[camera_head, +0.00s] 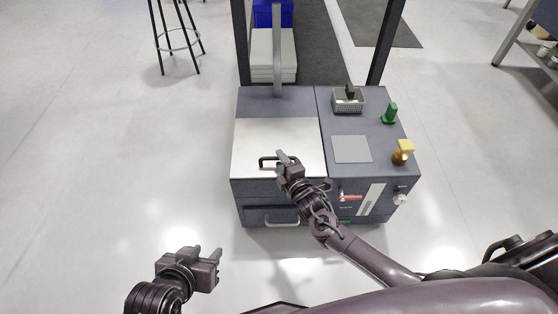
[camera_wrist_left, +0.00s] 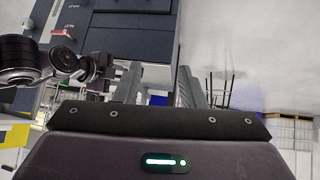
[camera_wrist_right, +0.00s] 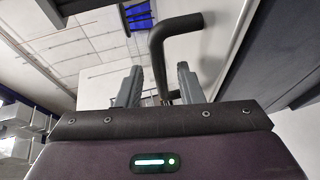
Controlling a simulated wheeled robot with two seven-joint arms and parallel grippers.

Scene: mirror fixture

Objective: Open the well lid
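The well lid (camera_head: 262,138) is a pale flat panel on the left half of the dark blue-grey cabinet and lies closed. A black bar handle (camera_head: 263,163) stands near its front edge; it also shows large in the right wrist view (camera_wrist_right: 157,60). My right gripper (camera_head: 283,157) is at the right end of this handle. In the right wrist view its fingers are apart, with part of the handle between them and gaps visible on both sides. My left gripper (camera_head: 206,252) is open and empty over the floor, in front and left of the cabinet.
A drawer handle (camera_head: 281,219) is on the front. Dark posts rise behind.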

